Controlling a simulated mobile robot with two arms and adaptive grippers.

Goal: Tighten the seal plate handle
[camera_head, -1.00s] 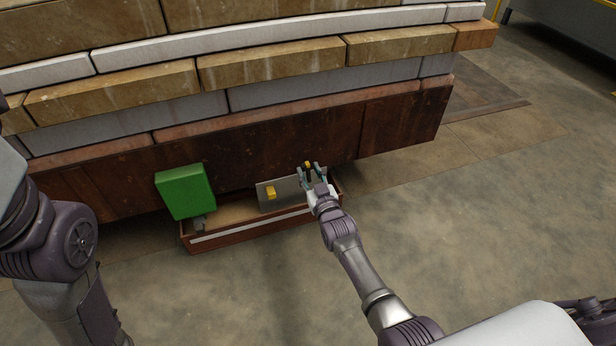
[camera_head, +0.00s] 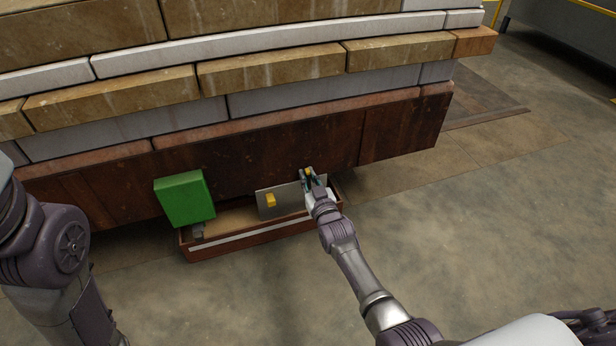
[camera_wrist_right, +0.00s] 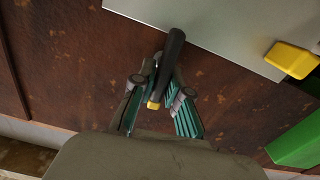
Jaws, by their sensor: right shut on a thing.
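The seal plate (camera_head: 285,204) is a flat grey metal plate upright against the rusty brown base, and it also fills the top of the right wrist view (camera_wrist_right: 215,28). A yellow block (camera_head: 271,200) sits on its face. The handle, a black bar with a yellow end (camera_wrist_right: 170,60), is at the plate's edge; in the head view mostly its yellow part (camera_head: 308,172) shows. My right gripper (camera_head: 311,181) is shut on the handle, with its green-padded fingers on either side of it in the wrist view. My left arm shows at the left, but its gripper is out of view.
A green box (camera_head: 185,198) stands left of the plate. A low open brown tray (camera_head: 250,238) with a pale stripe lies below the plate. The rusty base (camera_head: 330,139) carries rows of tan and grey blocks above. The concrete floor at right is clear.

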